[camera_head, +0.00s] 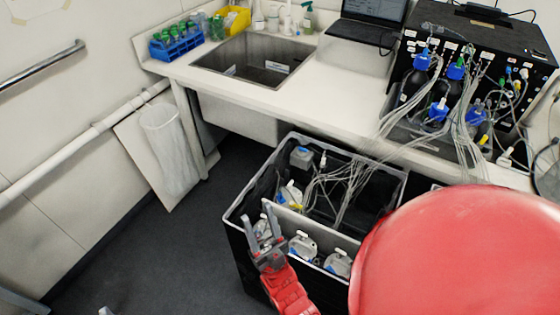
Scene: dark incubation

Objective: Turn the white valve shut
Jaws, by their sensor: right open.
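My right gripper (258,213) is open, its grey fingers over the left front part of a black crate with a pale rim (238,203). White fittings on containers sit in the crate: one (262,229) is partly hidden behind the fingers, another (303,246) is just to the right, and a third (338,265) is farther right. I cannot tell which of them is the white valve, nor whether the fingers touch anything. No valve handle position is clear.
Thin tubes (345,188) run from the crate up to bottles with blue caps (457,70) on the bench. The bench (330,95) has a sink (255,62). A bin with a clear liner (170,150) stands left. The floor (150,255) left of the crate is mostly clear.

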